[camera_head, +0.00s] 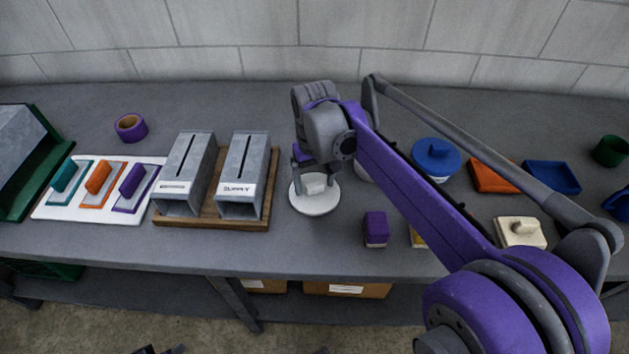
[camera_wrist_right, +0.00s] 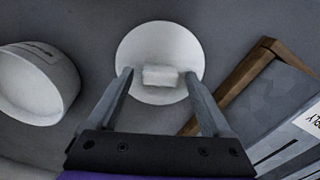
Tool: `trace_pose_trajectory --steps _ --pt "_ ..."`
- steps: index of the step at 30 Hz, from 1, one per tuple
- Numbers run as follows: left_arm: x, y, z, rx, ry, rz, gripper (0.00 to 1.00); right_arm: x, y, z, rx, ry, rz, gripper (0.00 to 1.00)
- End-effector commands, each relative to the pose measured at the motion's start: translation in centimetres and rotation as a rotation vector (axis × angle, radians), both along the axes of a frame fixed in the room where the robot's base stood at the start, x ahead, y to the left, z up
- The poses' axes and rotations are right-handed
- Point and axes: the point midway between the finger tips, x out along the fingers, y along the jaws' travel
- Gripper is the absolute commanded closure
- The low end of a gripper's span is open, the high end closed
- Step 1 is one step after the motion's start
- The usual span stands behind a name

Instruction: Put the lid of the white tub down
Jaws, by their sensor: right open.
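The white round lid (camera_head: 316,206) lies flat on the grey bench, to the right of the supply duct board. In the right wrist view the lid (camera_wrist_right: 160,44) shows its block-shaped knob between my fingers. My right gripper (camera_head: 314,180) is over the lid. Its fingers (camera_wrist_right: 158,74) are open, one on each side of the knob, with gaps showing. The white tub (camera_wrist_right: 38,84) stands beside the lid in the wrist view. In the head view only a sliver of the tub (camera_head: 362,173) shows behind my arm. My left gripper does not show clearly.
Two metal ducts on a wooden board (camera_head: 262,224) stand just left of the lid. A purple block (camera_head: 376,229) is at front right. A blue-lidded tub (camera_head: 436,158), orange and blue trays (camera_head: 552,177) and a cream lidded box (camera_head: 520,233) are further right.

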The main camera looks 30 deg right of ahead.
Motion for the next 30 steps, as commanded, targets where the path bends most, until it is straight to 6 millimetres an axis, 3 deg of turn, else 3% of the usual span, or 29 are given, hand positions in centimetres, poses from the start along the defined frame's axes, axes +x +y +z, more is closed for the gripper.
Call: trace_pose_trajectory --steps 16,21,30 --pt "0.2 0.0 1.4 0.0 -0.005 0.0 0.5 0.0 0.0 10.3 0.0 0.0 0.0 0.16" --pt "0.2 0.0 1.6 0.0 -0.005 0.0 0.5 0.0 0.0 11.7 0.0 0.0 0.0 0.16" --pt "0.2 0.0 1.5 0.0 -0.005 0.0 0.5 0.0 0.0 11.9 0.0 0.0 0.0 0.16"
